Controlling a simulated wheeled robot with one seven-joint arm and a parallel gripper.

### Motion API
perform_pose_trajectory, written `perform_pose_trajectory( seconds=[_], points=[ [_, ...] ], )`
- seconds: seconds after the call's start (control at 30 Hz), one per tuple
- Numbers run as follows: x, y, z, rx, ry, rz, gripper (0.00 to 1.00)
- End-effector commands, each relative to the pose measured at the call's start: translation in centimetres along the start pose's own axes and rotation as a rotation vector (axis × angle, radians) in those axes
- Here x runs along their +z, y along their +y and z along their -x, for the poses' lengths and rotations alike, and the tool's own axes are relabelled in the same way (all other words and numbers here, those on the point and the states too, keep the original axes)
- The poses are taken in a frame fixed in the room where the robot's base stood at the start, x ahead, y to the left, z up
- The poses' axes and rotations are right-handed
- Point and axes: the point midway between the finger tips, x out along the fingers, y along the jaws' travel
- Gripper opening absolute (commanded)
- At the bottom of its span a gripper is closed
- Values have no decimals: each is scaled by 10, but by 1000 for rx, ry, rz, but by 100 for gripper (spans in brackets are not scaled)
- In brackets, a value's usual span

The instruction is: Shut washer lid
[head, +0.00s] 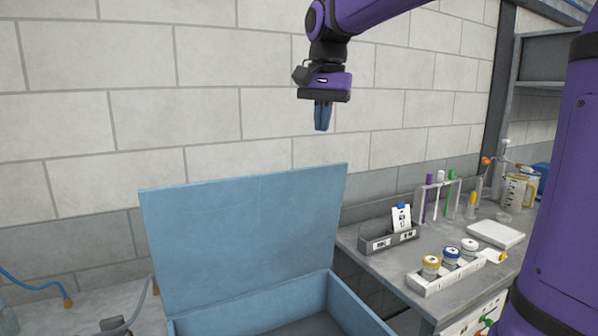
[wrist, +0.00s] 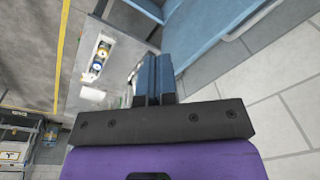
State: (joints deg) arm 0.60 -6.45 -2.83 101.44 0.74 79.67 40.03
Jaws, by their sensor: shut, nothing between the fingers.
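The washer is a blue open-topped box (head: 352,304) at the bottom of the head view. Its blue lid (head: 245,235) stands raised at the back, close to upright and leaning a little. My gripper (head: 322,128) points down, shut and empty, above the lid's upper right corner in the picture and apart from it. In the wrist view my gripper (wrist: 154,60) shows its two blue fingers together. Blue washer panels (wrist: 205,35) show beyond the fingers there. The washer's front is cut off by the head view's lower edge.
A grey bench (head: 392,268) stands right of the washer. It carries a white tray of jars (head: 445,275), a grey card holder (head: 388,238), a tube rack (head: 438,200) and a white pad (head: 495,234). A block wall (head: 200,105) stands behind. Hoses (head: 35,287) lie at left.

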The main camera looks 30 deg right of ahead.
Motion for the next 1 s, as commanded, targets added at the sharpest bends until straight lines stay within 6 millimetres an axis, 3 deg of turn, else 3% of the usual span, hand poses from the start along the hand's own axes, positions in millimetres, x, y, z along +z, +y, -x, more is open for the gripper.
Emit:
perform_pose_trajectory(
  seconds=[0.27,0.6,0.8,1.0],
  points=[
    [-62,-45,-2,89,-73,-229,0],
    [-128,-92,-24,220,-131,-507,0],
    [-161,-116,-46,303,-147,-661,0],
    [-180,-130,-63,364,-151,-768,0]
  ],
)
